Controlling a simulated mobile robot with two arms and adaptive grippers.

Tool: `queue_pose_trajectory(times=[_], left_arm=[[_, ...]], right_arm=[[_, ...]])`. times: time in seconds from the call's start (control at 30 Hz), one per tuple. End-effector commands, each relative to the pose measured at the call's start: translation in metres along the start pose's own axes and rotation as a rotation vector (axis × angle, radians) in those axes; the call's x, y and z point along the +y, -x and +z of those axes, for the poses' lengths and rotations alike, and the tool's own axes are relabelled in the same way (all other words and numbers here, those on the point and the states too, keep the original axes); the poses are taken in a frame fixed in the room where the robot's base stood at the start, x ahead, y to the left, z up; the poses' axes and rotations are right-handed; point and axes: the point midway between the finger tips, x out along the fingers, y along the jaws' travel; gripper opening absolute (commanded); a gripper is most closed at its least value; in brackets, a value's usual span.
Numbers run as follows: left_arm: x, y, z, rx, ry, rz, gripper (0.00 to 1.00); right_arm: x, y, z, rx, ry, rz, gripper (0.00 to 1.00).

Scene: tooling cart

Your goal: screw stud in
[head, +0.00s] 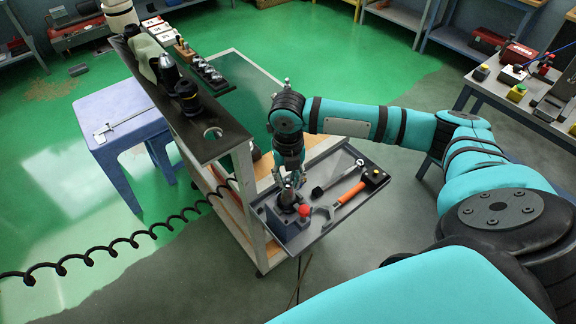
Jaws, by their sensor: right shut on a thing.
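My right gripper (288,184) points down over the near end of the grey tray (337,232) on the tooling cart. It is shut on the stud (288,198), a small metallic piece just under the fingertips. Below it is a dark block (279,217) on the tray. The stud's lower end is at the block's top, but I cannot tell how deep it sits. A red knob (304,210) is beside the block on the right. My left gripper is not in view.
On the tray lie an orange-handled tool (351,193), a ratchet (327,187) and a black tape measure (374,177). A blue stool (122,112) stands left.

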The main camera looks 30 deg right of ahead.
Motion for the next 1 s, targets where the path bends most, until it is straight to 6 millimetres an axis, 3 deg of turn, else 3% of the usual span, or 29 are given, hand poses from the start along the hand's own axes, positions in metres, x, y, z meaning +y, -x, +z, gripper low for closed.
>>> queue_pose_trajectory(times=[0.2, 0.57, 0.83, 1.0], left_arm=[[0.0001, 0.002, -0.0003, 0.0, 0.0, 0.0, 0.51], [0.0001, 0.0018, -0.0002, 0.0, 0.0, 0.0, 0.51], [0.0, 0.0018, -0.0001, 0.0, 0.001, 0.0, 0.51], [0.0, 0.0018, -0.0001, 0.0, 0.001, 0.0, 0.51]], right_arm=[[0.0, 0.0003, 0.0002, -0.001, -0.295, 0.002, 0.0], [0.0, 0.0007, 0.0007, -0.002, -0.347, 0.002, 0.0], [-0.0001, 0.0001, -0.0001, -0.001, -0.735, 0.003, 0.0], [-0.0007, 0.0006, 0.0004, -0.003, -0.856, 0.003, 0.0]])
